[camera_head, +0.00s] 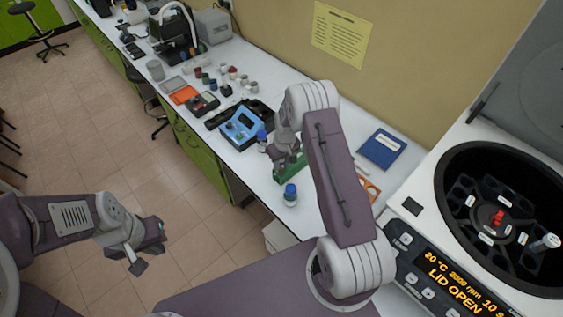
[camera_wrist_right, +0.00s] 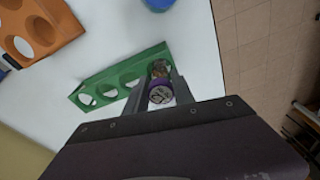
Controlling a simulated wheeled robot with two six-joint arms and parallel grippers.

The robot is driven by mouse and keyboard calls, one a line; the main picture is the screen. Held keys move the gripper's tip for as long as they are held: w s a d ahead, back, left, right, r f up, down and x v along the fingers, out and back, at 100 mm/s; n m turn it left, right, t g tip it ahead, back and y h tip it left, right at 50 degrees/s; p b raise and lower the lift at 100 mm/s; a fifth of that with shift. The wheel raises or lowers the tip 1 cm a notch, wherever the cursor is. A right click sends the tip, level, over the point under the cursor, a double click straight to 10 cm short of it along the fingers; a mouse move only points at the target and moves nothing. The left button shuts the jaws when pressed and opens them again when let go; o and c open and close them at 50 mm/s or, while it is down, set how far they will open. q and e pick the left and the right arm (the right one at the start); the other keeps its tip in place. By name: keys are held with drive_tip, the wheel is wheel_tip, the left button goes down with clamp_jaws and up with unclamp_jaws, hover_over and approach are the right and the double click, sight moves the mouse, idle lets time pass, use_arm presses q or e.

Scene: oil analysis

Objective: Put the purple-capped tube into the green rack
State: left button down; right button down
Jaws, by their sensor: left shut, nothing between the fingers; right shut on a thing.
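The green rack (camera_head: 291,168) stands on the white bench, partly hidden by my right arm. In the right wrist view the green rack (camera_wrist_right: 100,83) shows a row of round holes. My right gripper (camera_wrist_right: 160,92) is shut on the purple-capped tube (camera_wrist_right: 160,95), with the cap facing the camera. The tube is at the end hole of the rack; I cannot tell how deep it sits. In the head view the right gripper (camera_head: 284,152) is just above the rack, and the tube is hard to make out. My left gripper (camera_head: 147,257) is shut and empty, over the floor.
A blue-capped bottle (camera_head: 291,196) stands close in front of the rack. Another blue-capped bottle (camera_head: 262,141) is on its left. An orange rack (camera_wrist_right: 38,28) lies nearby. A blue instrument (camera_head: 240,124), a blue book (camera_head: 382,149) and an open centrifuge (camera_head: 428,262) are also on the bench.

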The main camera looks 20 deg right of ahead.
drive_tip(key=shift+r, duration=0.1)
drive_tip(key=c, duration=1.4)
unclamp_jaws()
drive_tip(key=shift+s, duration=0.1)
drive_tip(key=o, duration=0.4)
drive_tip(key=r, duration=0.3)
drive_tip(key=r+b, duration=0.1)
drive_tip(key=r, duration=0.2)
drive_tip(key=s+r, duration=0.1)
drive_tip(key=r, duration=0.2)
drive_tip(key=shift+b, duration=0.4)
drive_tip(key=shift+f, duration=0.1)
